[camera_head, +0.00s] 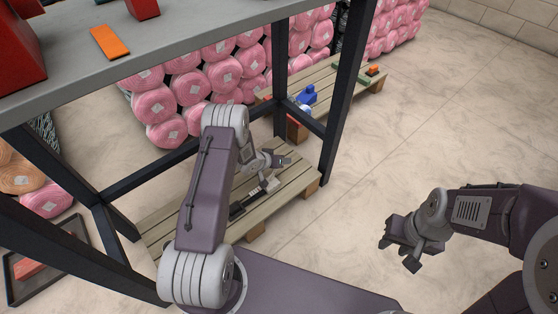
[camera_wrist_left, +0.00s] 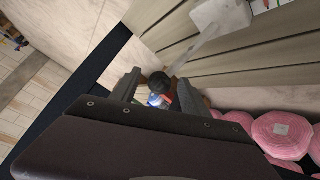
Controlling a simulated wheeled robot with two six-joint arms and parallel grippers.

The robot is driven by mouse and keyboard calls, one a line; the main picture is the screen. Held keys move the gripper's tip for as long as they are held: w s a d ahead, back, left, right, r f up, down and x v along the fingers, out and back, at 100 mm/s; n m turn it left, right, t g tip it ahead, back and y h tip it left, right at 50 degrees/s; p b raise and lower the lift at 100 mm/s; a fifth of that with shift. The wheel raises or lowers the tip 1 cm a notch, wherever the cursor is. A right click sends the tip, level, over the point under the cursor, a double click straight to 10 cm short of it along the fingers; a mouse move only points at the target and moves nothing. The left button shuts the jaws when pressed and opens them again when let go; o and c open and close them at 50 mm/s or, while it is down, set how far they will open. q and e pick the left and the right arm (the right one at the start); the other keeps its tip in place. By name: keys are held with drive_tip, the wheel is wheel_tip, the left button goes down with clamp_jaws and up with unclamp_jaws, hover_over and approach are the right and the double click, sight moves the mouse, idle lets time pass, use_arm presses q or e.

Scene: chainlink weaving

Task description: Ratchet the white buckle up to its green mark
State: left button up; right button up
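I cannot make out the white buckle or its green mark for sure. In the left wrist view a pale block (camera_wrist_left: 222,14) lies at the top, with a pale strip running down to a dark round end (camera_wrist_left: 160,83). That end shows near the gap between my left fingertips; I cannot tell if they touch it. My left gripper (camera_head: 272,160) is over the near wooden pallet (camera_head: 285,190), its fingers apart in the wrist view (camera_wrist_left: 160,88). A dark long item (camera_head: 248,204) lies on that pallet, partly behind my arm. My right gripper (camera_head: 398,250) is open and empty over the floor.
A dark metal frame with a grey shelf (camera_head: 190,27) stands over the near pallet; its post (camera_head: 345,95) is right of my left gripper. Pink rolls (camera_head: 160,103) are stacked behind. A second pallet (camera_head: 350,84) holds a blue item (camera_head: 306,95). The floor at right is clear.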

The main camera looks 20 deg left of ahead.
use_arm(q)
drive_tip(key=shift+s+r, duration=0.1)
drive_tip(key=shift+r, duration=0.2)
drive_tip(key=p+v, duration=0.6)
drive_tip(key=v, duration=0.2)
drive_tip(key=shift+s, duration=0.25)
drive_tip(key=shift+a+r, duration=0.1)
